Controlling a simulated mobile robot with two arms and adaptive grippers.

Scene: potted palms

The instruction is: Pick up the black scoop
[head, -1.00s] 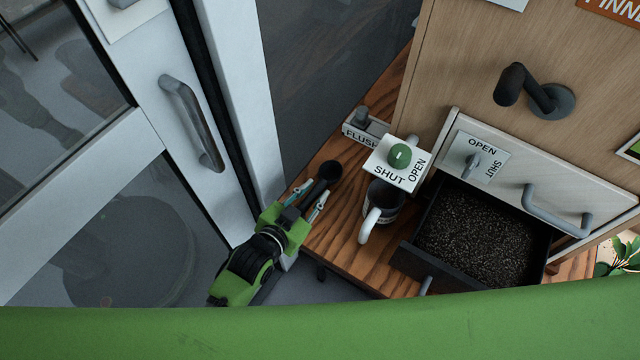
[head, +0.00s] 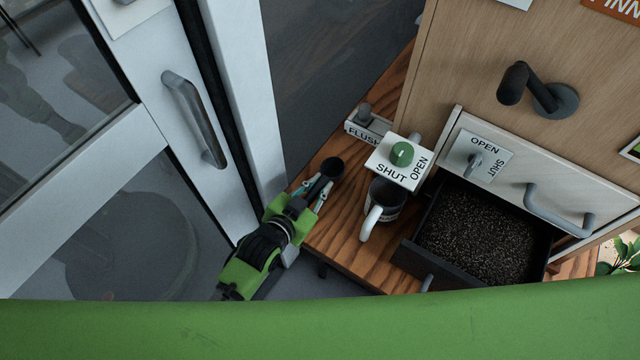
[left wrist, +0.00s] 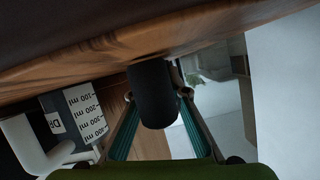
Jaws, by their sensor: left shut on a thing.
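The black scoop (head: 331,169) is at the left part of the wooden counter, its round bowl pointing away from my left gripper. My left gripper (head: 311,191) is shut on the scoop's handle, with a finger on each side of it. In the left wrist view the black scoop part (left wrist: 153,95) stands between the two teal-lined fingers (left wrist: 155,118). Whether the scoop touches the counter or is lifted off it, I cannot tell. My right gripper is not in view.
A mug (head: 381,203) with a white handle stands right of the scoop, under a SHUT/OPEN plate (head: 399,165). An open drawer (head: 432,268) full of dark grains is further right. A glass door with a grey handle (head: 193,120) is at the left. The wooden counter (head: 335,232) is bare in front.

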